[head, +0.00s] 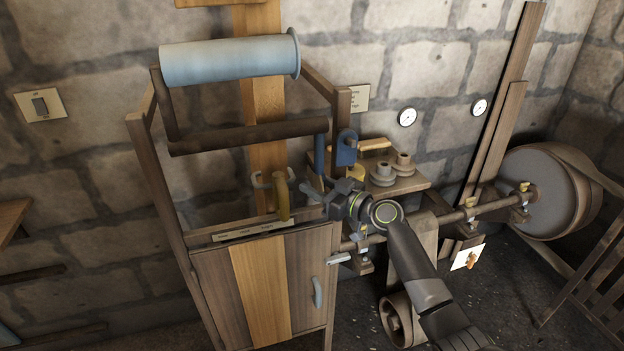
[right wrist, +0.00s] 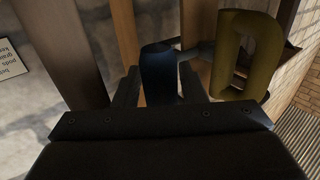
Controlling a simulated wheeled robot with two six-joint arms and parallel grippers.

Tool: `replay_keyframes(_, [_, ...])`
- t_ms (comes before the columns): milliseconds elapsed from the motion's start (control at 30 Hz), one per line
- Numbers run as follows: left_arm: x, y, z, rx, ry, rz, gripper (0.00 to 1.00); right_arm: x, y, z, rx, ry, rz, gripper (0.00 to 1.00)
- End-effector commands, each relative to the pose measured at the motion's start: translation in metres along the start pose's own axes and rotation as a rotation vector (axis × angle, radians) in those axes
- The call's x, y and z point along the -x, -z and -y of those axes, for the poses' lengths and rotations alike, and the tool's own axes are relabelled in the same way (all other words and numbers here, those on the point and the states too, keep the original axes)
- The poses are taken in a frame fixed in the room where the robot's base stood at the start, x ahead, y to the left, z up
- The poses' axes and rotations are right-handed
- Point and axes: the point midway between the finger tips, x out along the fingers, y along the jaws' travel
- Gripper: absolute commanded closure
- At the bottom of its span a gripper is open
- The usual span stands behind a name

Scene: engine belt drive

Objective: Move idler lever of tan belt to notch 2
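The tan belt (head: 262,125) runs upright behind the wooden frame, behind the blue roll and a dark bar. A yellow lever handle (head: 282,199) stands at a labelled strip (head: 250,230) on the cabinet top. A blue handle (head: 319,154) stands to its right. My right gripper (head: 314,188) is between these two in the head view. In the right wrist view, the blue handle (right wrist: 158,72) lies between its fingers (right wrist: 160,88); whether they touch it is unclear. An olive-yellow loop (right wrist: 239,55) is to the right. The left gripper is not in view.
The wooden cabinet (head: 212,290) has a grey door handle (head: 317,293). A shelf (head: 412,184) with spools stands at the wall. A horizontal shaft (head: 470,212) runs right to a large wheel (head: 540,190). A small blue part (head: 346,148) is close to the gripper.

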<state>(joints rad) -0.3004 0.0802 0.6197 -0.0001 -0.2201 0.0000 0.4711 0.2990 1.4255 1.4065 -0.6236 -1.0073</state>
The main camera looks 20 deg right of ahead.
Motion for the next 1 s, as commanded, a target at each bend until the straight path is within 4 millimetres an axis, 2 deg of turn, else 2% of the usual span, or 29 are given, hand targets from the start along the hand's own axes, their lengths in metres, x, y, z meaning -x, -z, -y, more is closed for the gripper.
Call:
replay_keyframes(200, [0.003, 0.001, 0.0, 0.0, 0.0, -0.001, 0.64, -0.013, 0.0, 0.0, 0.0, 0.0, 0.0, 0.62])
replay_keyframes(500, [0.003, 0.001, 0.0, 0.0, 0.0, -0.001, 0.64, -0.014, 0.0, 0.001, 0.001, 0.001, 0.0, 0.62])
replay_keyframes(800, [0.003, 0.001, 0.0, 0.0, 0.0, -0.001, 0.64, -0.014, 0.0, 0.0, 0.0, 0.0, 0.0, 1.0])
replay_keyframes(1000, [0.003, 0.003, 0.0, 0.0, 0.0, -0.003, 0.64, -0.016, 0.0, -0.001, -0.003, 0.001, 0.006, 1.0])
